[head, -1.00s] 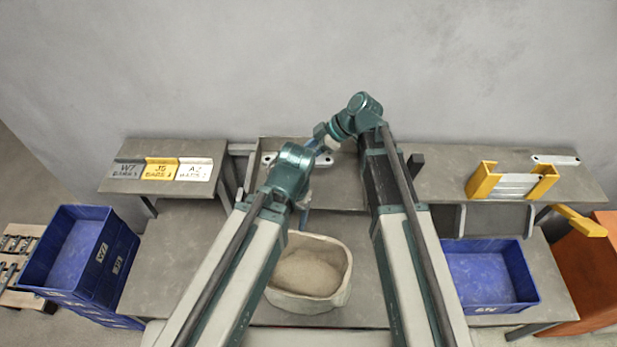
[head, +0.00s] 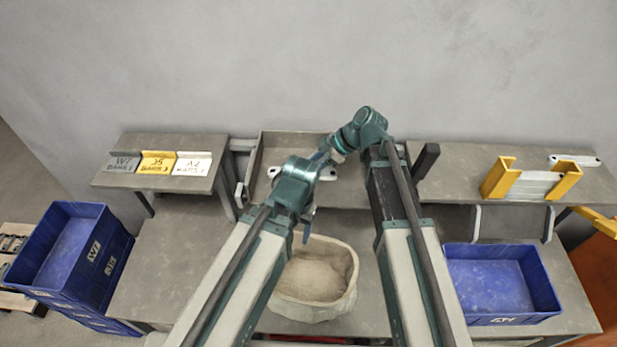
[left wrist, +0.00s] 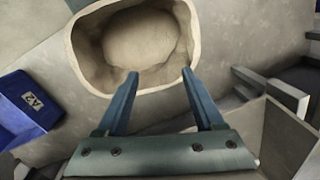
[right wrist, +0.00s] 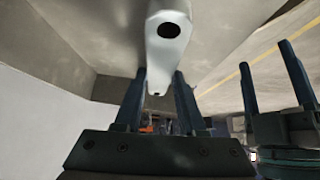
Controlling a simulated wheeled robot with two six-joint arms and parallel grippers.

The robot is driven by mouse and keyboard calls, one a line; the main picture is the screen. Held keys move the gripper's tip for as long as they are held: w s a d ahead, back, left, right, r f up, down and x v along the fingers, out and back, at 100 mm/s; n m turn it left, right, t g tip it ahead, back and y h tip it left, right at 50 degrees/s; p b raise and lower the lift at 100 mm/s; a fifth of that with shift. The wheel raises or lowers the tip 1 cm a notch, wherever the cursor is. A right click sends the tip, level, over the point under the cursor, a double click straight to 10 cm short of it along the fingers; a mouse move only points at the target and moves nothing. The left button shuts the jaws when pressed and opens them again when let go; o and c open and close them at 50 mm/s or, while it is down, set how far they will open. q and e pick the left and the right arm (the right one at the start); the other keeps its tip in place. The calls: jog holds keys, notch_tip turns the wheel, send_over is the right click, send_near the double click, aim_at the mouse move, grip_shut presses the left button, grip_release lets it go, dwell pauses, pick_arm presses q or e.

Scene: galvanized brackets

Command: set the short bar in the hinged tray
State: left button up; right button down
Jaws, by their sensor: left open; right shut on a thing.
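The short bar, pale grey with rounded ends and holes, shows in the head view (head: 328,174) and in the right wrist view (right wrist: 168,55). My right gripper (right wrist: 160,85) is shut on it. The hinged tray (head: 345,196) is the grey walled tray at the back centre. The bar is over the tray in the head view; I cannot tell whether it touches the floor. My left forearm hides the bar's middle. My left gripper (left wrist: 160,75) is open and empty, over the near side by the sand-filled bin (left wrist: 84,62). Its fingers also show beside my right gripper in the right wrist view.
Labelled grey, yellow and white blocks (head: 158,163) stand on the left shelf. A yellow-ended holder (head: 540,182) and another pale bar (head: 585,161) are on the right shelf. Blue crates stand at left (head: 70,245) and right (head: 500,285). The sand bin is in front of the tray.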

aim_at(326, 173)
notch_tip(326, 173, down, 3)
jog(key=shift+r+b, duration=0.2)
jog(key=shift+b, duration=0.6)
pick_arm(q)
notch_tip(326, 173, down, 2)
jog(key=shift+f, duration=0.15)
pick_arm(e)
jog(key=shift+r, duration=0.15)
jog(key=c, duration=0.5)
grip_release()
jog(key=shift+d+r+p, duration=0.1)
jog(key=shift+r+p, duration=0.15)
jog(key=shift+p, duration=0.1)
jog(key=p+v, duration=0.5)
jog(key=v, duration=0.2)
pick_arm(q)
notch_tip(326, 173, up, 6)
jog(key=shift+f, duration=0.15)
pick_arm(e)
jog(key=shift+d+f, duration=0.1)
